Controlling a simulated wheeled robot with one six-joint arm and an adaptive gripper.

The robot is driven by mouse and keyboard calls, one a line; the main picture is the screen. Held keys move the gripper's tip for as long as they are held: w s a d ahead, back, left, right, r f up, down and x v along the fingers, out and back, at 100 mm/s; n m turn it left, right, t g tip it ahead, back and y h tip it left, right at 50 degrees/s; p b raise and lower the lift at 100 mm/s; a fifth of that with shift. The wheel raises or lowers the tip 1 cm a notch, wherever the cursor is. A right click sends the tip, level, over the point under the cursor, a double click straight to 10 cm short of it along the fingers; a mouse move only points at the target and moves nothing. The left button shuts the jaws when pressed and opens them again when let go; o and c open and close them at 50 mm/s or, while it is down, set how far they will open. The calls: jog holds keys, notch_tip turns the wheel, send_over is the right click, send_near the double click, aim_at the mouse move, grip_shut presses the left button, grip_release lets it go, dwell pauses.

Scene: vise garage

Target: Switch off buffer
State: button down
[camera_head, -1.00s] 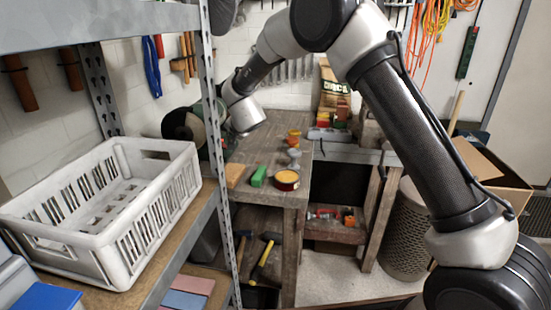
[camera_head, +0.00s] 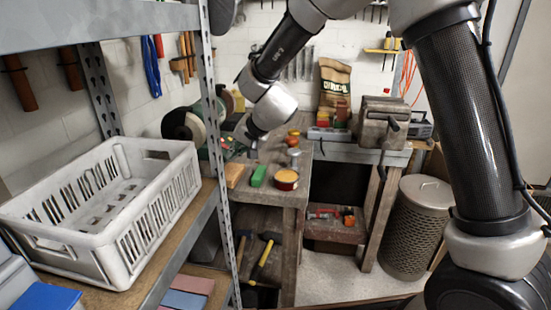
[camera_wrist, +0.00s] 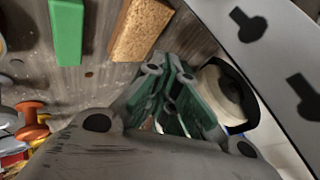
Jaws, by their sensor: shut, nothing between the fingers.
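The buffer is a green bench machine with round wheels at the back left of the bench. In the head view its near wheel (camera_head: 183,127) shows behind the shelf post, which hides part of the machine. In the wrist view a pale wheel (camera_wrist: 226,95) lies just right of my fingers. I cannot make out the buffer's switch. My gripper (camera_wrist: 172,72) is shut and empty, with its fingertips together at the middle of the wrist view. In the head view my gripper (camera_head: 251,152) is small and points down over the bench, right of the buffer.
On the bench stand a green block (camera_head: 258,176), a tan block (camera_head: 234,174) and a round tin (camera_head: 286,179). Small orange and grey items stand behind them. The shelf post (camera_head: 215,140) and white crate (camera_head: 110,215) are at left. A vise (camera_head: 383,120) is at right.

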jog(key=s+d+r+n+g+h, duration=0.25)
jog(key=s+d+n+g, duration=0.3)
jog(key=s+d, duration=1.15)
jog(key=s+d+r+m+t+h, duration=0.1)
jog(key=s+d+r, duration=0.2)
jog(key=s+d, duration=0.2)
jog(key=s+d+r+m+t+h, duration=0.1)
jog(key=s+d+r, duration=0.3)
jog(key=d, duration=0.7)
jog(key=s+d+r+m+t+h, duration=0.1)
jog(key=s+d+r+h, duration=0.1)
jog(key=s+d, duration=0.4)
jog(key=d+r, duration=0.1)
jog(key=d, duration=0.2)
jog(key=shift+s+r+t, duration=0.2)
jog(key=shift+s+t, duration=0.05)
jog(key=shift+t, duration=0.1)
jog(key=shift+m, duration=0.25)
